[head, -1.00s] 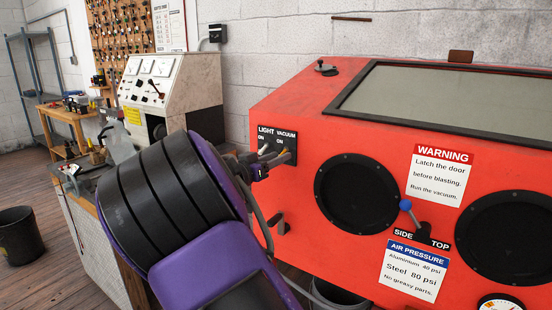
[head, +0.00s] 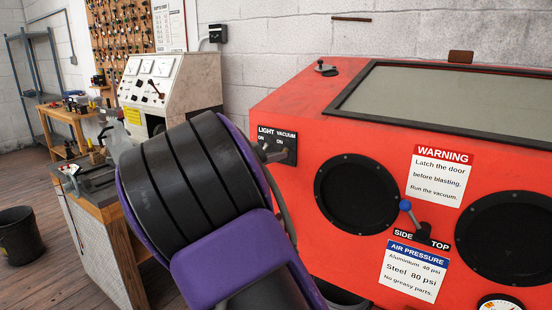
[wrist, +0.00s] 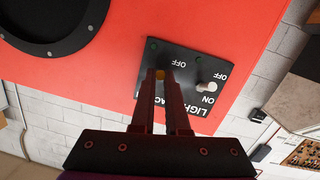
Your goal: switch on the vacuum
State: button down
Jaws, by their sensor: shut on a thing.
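The black switch plate (head: 291,156) is on the left of the red cabinet's front, marked LIGHT and VACUUM. In the wrist view the plate (wrist: 188,58) appears upside down. My gripper (wrist: 160,76) is at the vacuum switch, its two dark red fingers closed around the lever. Only a small amber spot of the vacuum switch (wrist: 160,74) shows between the fingertips, so its position is hard to tell. The light switch's pale lever (wrist: 209,87) stands beside the fingers, apart from them. In the head view my wrist hides most of the gripper.
The red blasting cabinet (head: 300,104) has round black glove ports (head: 357,195) and a blue-knobbed lever (head: 405,205) right of the switches. A white test console (head: 190,80) stands behind at left. A dark bin (head: 18,240) is on the floor.

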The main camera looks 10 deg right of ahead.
jog(key=shift+d+r+g+y+p, duration=0.1)
jog(key=shift+r+g+y+p, duration=0.85)
jog(key=shift+y, duration=0.25)
jog(key=shift+w+d+r+n+g+y+p, duration=0.15)
jog(key=shift+r+g+y+p, duration=0.2)
jog(key=shift+g+y, duration=0.6)
jog(key=shift+w+d+r+n+g+y+p, duration=0.15)
jog(key=shift+r+g+y+p, duration=0.15)
jog(key=shift+g+y, duration=0.6)
jog(key=shift+a, duration=0.1)
jog(key=c, duration=0.9)
grip_release()
jog(key=shift+r, duration=0.1)
jog(key=v, duration=1.7)
jog(key=shift+s+a+r, duration=0.1)
